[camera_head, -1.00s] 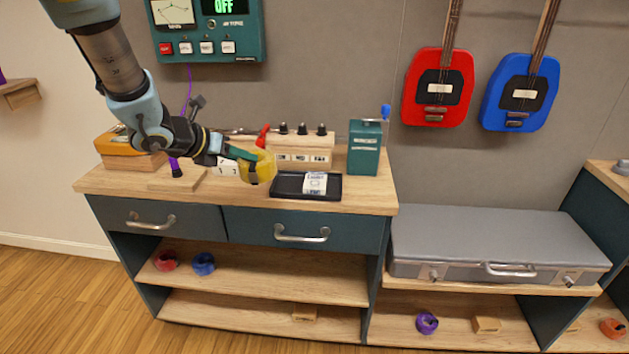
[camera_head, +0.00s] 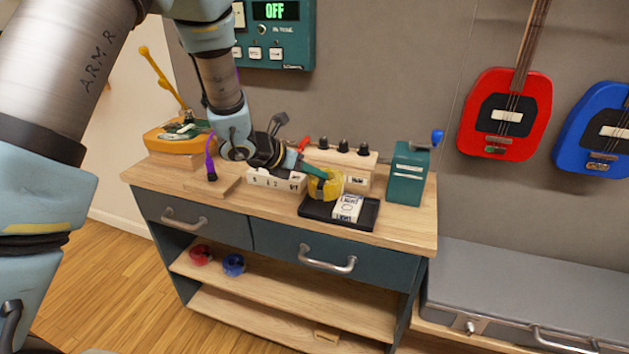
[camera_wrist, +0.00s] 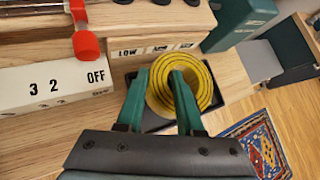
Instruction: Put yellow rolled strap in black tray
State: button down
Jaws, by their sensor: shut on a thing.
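The yellow rolled strap (camera_head: 326,187) is held by my gripper (camera_head: 305,170) over the left part of the black tray (camera_head: 366,216). In the wrist view the strap (camera_wrist: 192,84) shows as a wound coil between the green fingers of my gripper (camera_wrist: 161,80). The strap hides part of the tray, whose dark edge (camera_wrist: 236,108) shows beside it. I cannot tell whether the strap touches the tray. A white labelled box (camera_head: 348,208) lies in the right part of the tray.
A white block with numbers (camera_head: 275,181) stands left of the tray. Behind is a wooden box with black knobs (camera_head: 343,161). A teal box with a blue-ended crank (camera_head: 407,175) stands to the right. The bench front edge (camera_head: 300,225) is close to the tray.

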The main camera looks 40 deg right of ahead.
jog(key=shift+f, duration=1.35)
jog(key=c, duration=0.5)
grip_release()
jog(key=b+v, duration=0.2)
jog(key=v, duration=1)
